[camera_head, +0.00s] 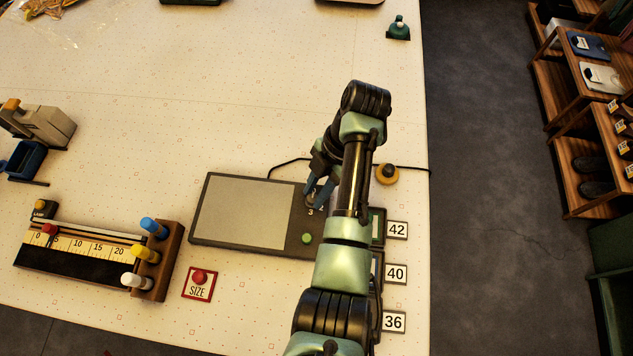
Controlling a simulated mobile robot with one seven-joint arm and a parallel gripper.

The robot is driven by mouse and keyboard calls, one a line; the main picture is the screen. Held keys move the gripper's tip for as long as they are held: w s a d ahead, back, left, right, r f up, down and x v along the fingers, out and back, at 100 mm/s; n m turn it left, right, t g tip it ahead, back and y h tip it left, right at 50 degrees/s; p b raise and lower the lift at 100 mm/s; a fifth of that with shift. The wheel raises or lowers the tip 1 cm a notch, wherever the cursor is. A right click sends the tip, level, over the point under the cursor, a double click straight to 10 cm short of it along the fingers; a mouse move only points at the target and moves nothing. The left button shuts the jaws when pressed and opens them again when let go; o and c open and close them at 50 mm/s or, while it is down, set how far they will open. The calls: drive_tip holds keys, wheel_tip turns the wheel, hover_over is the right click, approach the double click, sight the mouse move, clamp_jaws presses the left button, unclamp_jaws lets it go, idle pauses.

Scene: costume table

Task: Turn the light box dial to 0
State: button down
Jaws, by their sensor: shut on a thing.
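The light box (246,212) is a dark, flat unit with a grey panel, lying on the white table. Its dial (311,198) is on the dark strip at the right end, with a "3" visible beside it. The other dial marks are mostly hidden by my gripper and arm. A green button (307,238) sits below the dial. My gripper (314,197) points down at the dial, and its blue fingers are shut on the dial knob. The pointer's exact setting cannot be read.
My arm covers the box's right edge. Number cards 42 (397,230), 40 (396,273) and 36 (394,321) stand to the right. A red SIZE button (199,278) and a peg rack (157,262) are at left. The table's middle is clear.

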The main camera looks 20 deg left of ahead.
drive_tip(key=shift+f+n, duration=0.1)
drive_tip(key=shift+n, duration=0.3)
drive_tip(key=c, duration=0.6)
unclamp_jaws()
drive_tip(key=shift+c, duration=0.2)
drive_tip(key=p+v, duration=0.6)
drive_tip(key=v, duration=0.7)
drive_tip(key=shift+a, duration=0.2)
drive_tip(key=shift+w, duration=0.1)
